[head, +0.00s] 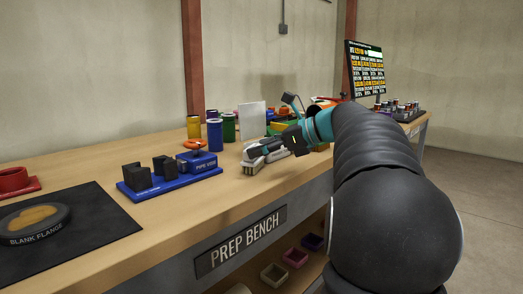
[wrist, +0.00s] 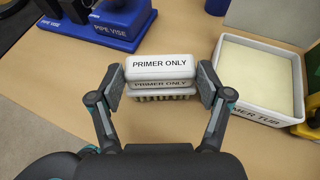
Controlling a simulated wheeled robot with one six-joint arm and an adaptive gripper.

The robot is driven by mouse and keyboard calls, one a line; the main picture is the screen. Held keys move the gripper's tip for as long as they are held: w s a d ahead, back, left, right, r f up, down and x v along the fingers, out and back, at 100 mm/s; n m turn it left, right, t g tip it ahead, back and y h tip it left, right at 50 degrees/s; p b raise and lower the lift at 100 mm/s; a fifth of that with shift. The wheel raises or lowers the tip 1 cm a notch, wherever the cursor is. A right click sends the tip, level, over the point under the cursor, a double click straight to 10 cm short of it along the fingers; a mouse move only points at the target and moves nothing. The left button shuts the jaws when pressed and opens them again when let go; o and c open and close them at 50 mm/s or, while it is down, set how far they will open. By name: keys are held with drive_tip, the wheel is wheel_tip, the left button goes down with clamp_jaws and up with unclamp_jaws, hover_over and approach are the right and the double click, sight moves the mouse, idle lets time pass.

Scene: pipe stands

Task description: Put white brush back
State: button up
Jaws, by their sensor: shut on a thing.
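The white brush (wrist: 160,66) is a pale block with "PRIMER ONLY" on its upper faces and a row of bristles along its lower edge in the wrist view. My gripper (wrist: 161,84) is shut on it, with one finger pressed on each short end. In the head view my gripper (head: 262,152) is over the prep bench, right of the blue pipe vise, and the brush is hard to tell from the fingers there. The white primer tub (wrist: 297,113), with a cream inside, stands right of the brush, apart from it, in the wrist view.
The blue pipe vise (wrist: 110,38) is left of the brush; it also shows in the head view (head: 170,183). Several coloured cylinders (head: 215,135) and an upright white panel (head: 252,121) stand behind my gripper. A black mat with a blank flange (head: 35,224) lies at left. Bare wood surrounds the brush.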

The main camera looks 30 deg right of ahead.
drive_tip(key=shift+f, duration=0.1)
drive_tip(key=o, duration=1.3)
drive_tip(key=shift+o, duration=0.2)
drive_tip(key=shift+s+d+r, duration=0.1)
drive_tip(key=shift+r, duration=0.1)
drive_tip(key=p+v, duration=0.1)
drive_tip(key=v, duration=1)
drive_tip(key=shift+s+d, duration=0.2)
drive_tip(key=shift+s, duration=0.1)
drive_tip(key=shift+r, duration=0.1)
